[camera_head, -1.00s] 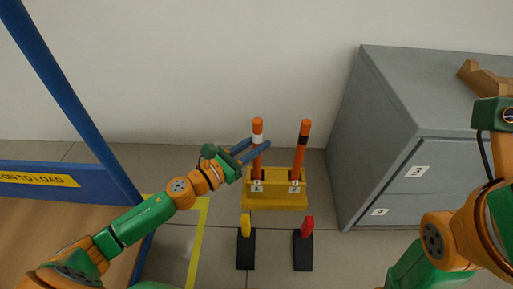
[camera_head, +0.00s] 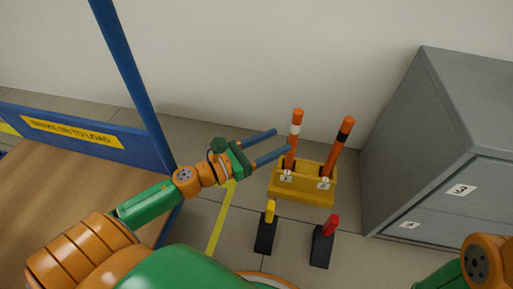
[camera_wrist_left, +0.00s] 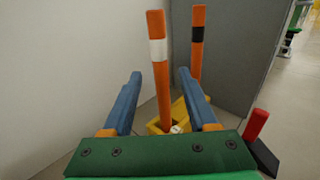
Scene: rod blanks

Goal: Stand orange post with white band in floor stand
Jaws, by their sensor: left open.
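The orange post with a white band (camera_head: 296,129) stands in a yellow stand (camera_head: 302,194) on the floor, in the left socket, by label 1. It looks upright; its foot is hidden inside the stand. My left gripper (camera_head: 280,141) is open, its two blue fingers just left of the post in the head view. In the left wrist view the banded post (camera_wrist_left: 161,85) shows between the open fingers (camera_wrist_left: 159,75). I cannot tell whether a finger touches it. My right gripper is out of view; only part of that arm shows.
A second orange post with a black band (camera_head: 341,137) stands in the same stand, by label 2. Two black bases with a yellow piece (camera_head: 270,211) and a red piece (camera_head: 331,225) lie in front. A grey cabinet (camera_head: 420,150) is right, a blue-framed cart (camera_head: 150,150) left.

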